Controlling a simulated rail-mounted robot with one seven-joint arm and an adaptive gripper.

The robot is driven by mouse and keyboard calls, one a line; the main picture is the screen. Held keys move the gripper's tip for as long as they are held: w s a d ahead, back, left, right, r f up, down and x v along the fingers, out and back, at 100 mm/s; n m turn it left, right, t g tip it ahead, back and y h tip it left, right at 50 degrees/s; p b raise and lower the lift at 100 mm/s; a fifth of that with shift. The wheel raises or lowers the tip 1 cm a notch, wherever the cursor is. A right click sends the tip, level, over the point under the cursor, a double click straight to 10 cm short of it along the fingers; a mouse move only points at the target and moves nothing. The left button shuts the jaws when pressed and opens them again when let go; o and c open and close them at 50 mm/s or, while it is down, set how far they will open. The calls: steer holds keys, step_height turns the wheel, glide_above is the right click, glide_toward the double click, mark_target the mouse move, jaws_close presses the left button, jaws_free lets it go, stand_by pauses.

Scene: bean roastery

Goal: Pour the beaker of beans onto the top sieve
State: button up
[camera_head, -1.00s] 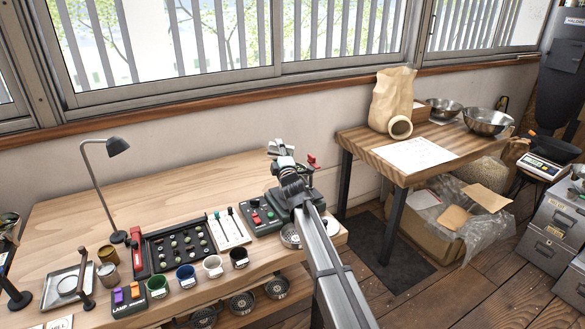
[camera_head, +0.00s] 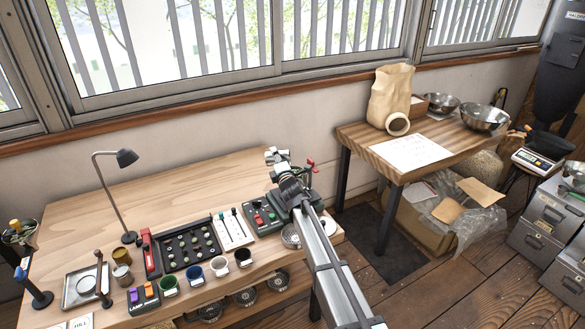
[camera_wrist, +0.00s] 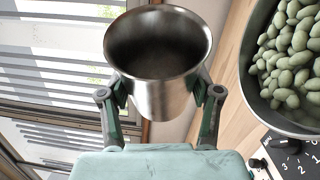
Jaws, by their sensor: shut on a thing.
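My gripper (camera_wrist: 160,94) is shut on a metal beaker (camera_wrist: 166,98), with one finger on each side of it. The beaker's mouth faces the wrist camera; its inside is dark and I see no beans in it. Pale green beans (camera_wrist: 297,50) lie in a round, dark-rimmed vessel (camera_wrist: 250,84) at the right of the wrist view, apart from the beaker. This looks like the top sieve, but I cannot be sure. In the head view my gripper (camera_head: 280,164) is over the right end of the bench, and my arm hides what lies below it.
The wooden bench (camera_head: 165,205) carries a desk lamp (camera_head: 126,158), a tray of small samples (camera_head: 188,246) and several cups along its front. A dial panel (camera_wrist: 290,155) is below the vessel of beans. A second table (camera_head: 360,140) with a paper bag (camera_head: 389,95) stands at the right.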

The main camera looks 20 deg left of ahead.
steer(key=shift+a+r+n+p, duration=0.1)
steer(key=shift+r+n+p, duration=0.3)
steer(key=shift+p, duration=0.5)
